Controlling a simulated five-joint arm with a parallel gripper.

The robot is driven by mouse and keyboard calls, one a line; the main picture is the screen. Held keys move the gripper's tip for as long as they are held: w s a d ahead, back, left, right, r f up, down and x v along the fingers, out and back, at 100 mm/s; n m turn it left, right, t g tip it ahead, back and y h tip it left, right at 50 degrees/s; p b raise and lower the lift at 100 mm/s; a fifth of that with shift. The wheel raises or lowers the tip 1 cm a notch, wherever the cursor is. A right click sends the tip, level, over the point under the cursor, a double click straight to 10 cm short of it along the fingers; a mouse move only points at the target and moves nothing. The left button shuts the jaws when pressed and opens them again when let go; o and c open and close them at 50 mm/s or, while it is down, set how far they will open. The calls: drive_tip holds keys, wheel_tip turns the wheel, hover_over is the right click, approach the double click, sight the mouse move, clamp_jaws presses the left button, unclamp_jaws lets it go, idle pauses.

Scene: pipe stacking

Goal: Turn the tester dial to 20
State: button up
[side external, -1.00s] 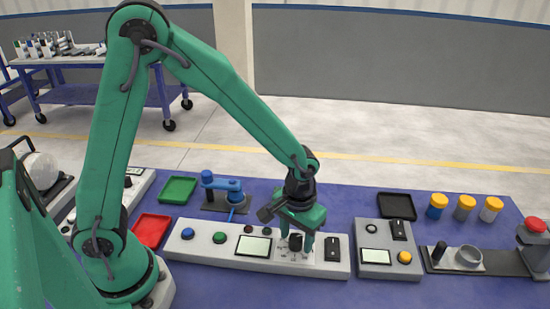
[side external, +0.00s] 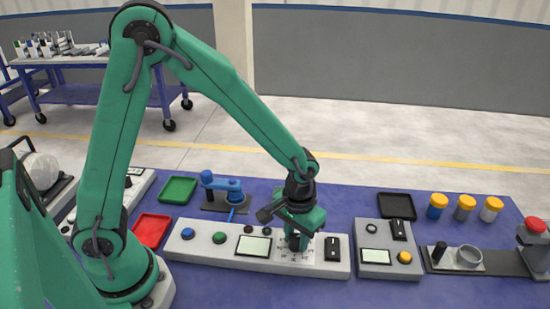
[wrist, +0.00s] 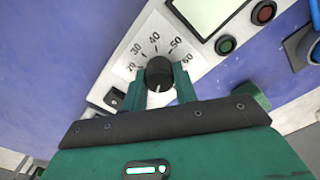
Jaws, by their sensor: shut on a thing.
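The tester dial (wrist: 159,73) is a round black knob on a white scale plate, seen in the wrist view. Numbers 30, 40, 50 and 60 read clearly around its far side, and the leftmost one looks like 20. A short white mark on the knob points down toward my gripper's body, away from the numbers. My gripper (wrist: 160,86) is shut on the dial, one green finger on each side of it. In the side view my gripper (side external: 297,243) points down onto the long light-grey tester panel (side external: 205,255), and its fingers mostly hide the dial.
The panel also carries a screen (side external: 254,246), blue (side external: 187,233) and green (side external: 219,238) buttons, and a black switch (side external: 333,249) close right of my gripper. A second box (side external: 387,268) stands to the right. A blue clamp-like device (side external: 225,189) is behind.

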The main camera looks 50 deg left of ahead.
drive_tip(key=m, duration=0.3)
drive_tip(key=shift+m, duration=0.4)
drive_tip(key=m, duration=0.8)
drive_tip(key=shift+d, duration=0.1)
drive_tip(key=shift+m, duration=1.7)
drive_tip(key=o, duration=1)
drive_tip(key=shift+c, duration=0.2)
